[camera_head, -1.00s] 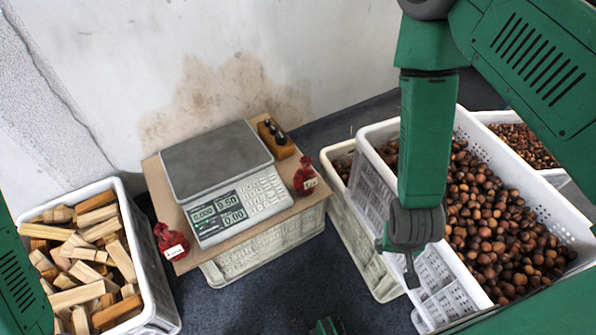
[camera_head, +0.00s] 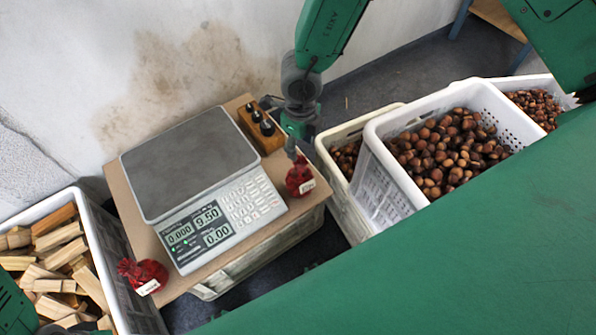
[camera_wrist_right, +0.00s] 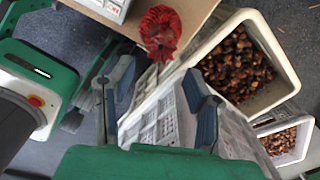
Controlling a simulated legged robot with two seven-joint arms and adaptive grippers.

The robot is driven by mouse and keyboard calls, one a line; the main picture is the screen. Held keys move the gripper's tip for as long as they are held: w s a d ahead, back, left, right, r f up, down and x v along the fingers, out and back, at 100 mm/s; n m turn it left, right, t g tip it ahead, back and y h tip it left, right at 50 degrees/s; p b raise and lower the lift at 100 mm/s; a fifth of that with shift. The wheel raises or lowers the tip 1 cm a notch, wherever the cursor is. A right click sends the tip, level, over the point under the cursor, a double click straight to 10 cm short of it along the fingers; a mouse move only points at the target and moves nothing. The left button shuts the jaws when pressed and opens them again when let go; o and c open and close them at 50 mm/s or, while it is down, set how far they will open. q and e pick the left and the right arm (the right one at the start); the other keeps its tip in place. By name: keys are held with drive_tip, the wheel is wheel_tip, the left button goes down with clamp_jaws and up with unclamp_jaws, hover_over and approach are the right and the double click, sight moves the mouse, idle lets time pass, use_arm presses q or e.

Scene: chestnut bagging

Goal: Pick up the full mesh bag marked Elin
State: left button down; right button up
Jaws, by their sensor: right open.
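Two red mesh bags with white labels are in the head view. One bag (camera_head: 300,178) stands at the right edge of the wooden board. The other bag (camera_head: 147,274) is at the board's front left corner. The writing on both labels is too small to read, so I cannot tell which is marked Elin. My right gripper (camera_head: 291,148) is just above and behind the right bag. In the right wrist view, its open fingers (camera_wrist_right: 157,72) are spread with nothing between them, and the red bag (camera_wrist_right: 160,32) lies beyond the tips. My left gripper is out of view.
A scale (camera_head: 190,165) sits on the board (camera_head: 118,185), with a wooden block of dark knobs (camera_head: 262,130) close behind the right bag. White crates of chestnuts (camera_head: 375,185) stand at the right. A crate of wood pieces (camera_head: 105,260) stands at the left.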

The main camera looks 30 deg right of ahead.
sight(300, 168)
wheel_tip(300, 168, down, 6)
drive_tip(key=shift+a+r+b, duration=0.1)
drive_tip(key=shift+r+b, duration=0.15)
drive_tip(key=shift+b, duration=0.5)
wheel_tip(300, 168, down, 5)
drive_tip(key=b, duration=0.2)
drive_tip(key=shift+w+f+b, duration=0.1)
drive_tip(key=shift+f+b, duration=0.1)
drive_tip(key=shift+b, duration=0.2)
clamp_jaws()
